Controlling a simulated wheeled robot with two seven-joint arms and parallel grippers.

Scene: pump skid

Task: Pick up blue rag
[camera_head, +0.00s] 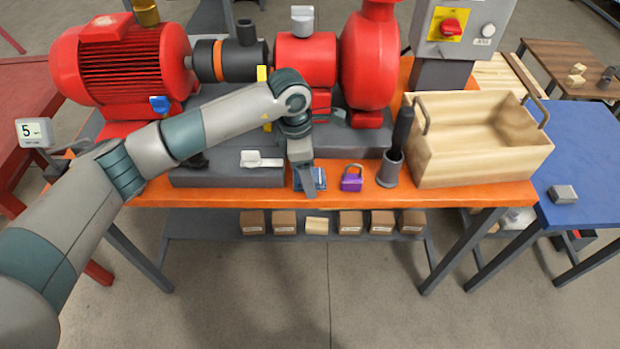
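A small blue folded cloth, which looks like the blue rag (320,175), lies near the front edge of the orange bench (460,195). My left arm reaches in from the left. My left gripper (309,186) points down right over the rag and hides part of it. I see the gripper almost edge-on, so the gap between its fingers and any contact with the rag cannot be made out. My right gripper is not in view.
A purple padlock (352,179) stands just right of the rag, then a grey cup (389,170) holding a black-handled tool and a wooden crate (480,160). A grey base block (225,177) lies to the left. The red pump (370,60) and motor (125,70) stand behind.

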